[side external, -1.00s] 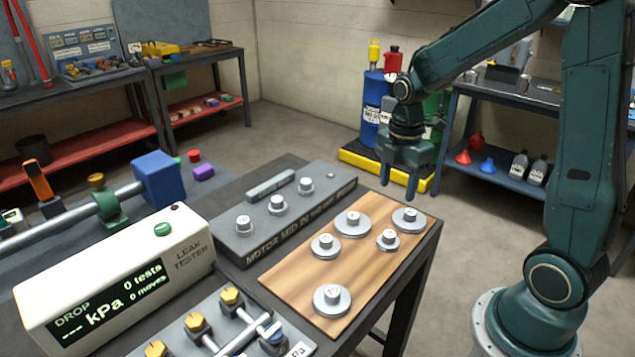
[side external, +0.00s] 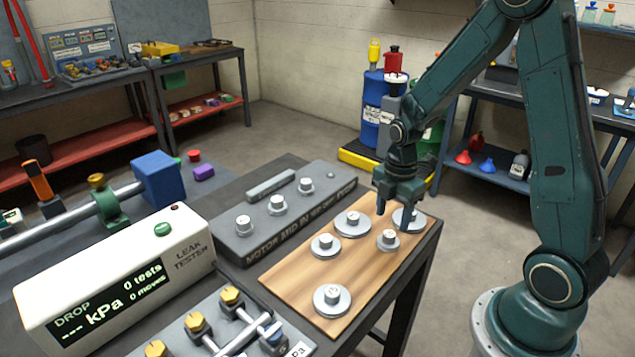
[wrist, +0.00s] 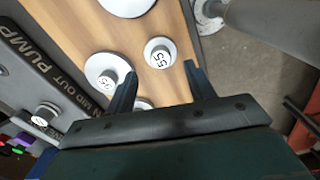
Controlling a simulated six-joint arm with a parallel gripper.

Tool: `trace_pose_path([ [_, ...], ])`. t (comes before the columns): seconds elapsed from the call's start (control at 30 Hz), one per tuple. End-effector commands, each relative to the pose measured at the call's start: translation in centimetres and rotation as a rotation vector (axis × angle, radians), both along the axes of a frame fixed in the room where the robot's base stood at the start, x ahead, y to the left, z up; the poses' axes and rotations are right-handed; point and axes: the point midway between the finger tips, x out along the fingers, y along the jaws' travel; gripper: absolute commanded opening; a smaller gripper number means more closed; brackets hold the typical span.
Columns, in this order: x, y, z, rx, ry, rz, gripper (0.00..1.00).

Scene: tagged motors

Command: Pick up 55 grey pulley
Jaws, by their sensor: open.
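The grey pulley tagged 55 (wrist: 160,54) stands upright on the wooden board, near its right edge in the wrist view. It appears to be the small pulley (side external: 388,241) in the side external view, where its tag is too small to read. My gripper (side external: 392,218) is open and empty, pointing down above the board, just beyond this pulley. In the wrist view the pulley shows just past the fingertips of my gripper (wrist: 160,70), between their lines and apart from them.
Other grey pulleys share the board: one behind a finger (side external: 410,224), a larger one (side external: 352,224), one at left (side external: 325,247) and one at the near end (side external: 331,301). The dark motor block (side external: 255,240) with raised knobs lies left of the board (side external: 290,278).

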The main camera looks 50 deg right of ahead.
Motion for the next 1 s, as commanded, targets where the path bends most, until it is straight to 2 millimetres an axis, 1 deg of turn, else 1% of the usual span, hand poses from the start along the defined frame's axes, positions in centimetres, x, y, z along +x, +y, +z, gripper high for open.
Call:
trace_pose_path([
  [0.37, 0.0, 0.0, -0.6, 0.000, 0.001, 0.000, 0.54],
  [0.47, -0.1, 0.0, -1.2, 0.000, 0.002, 0.000, 0.54],
  [0.8, -0.1, 0.0, -4.5, 0.001, 0.003, 0.000, 0.54],
  [1.0, -0.1, 0.0, -5.4, 0.000, 0.001, 0.000, 0.54],
])
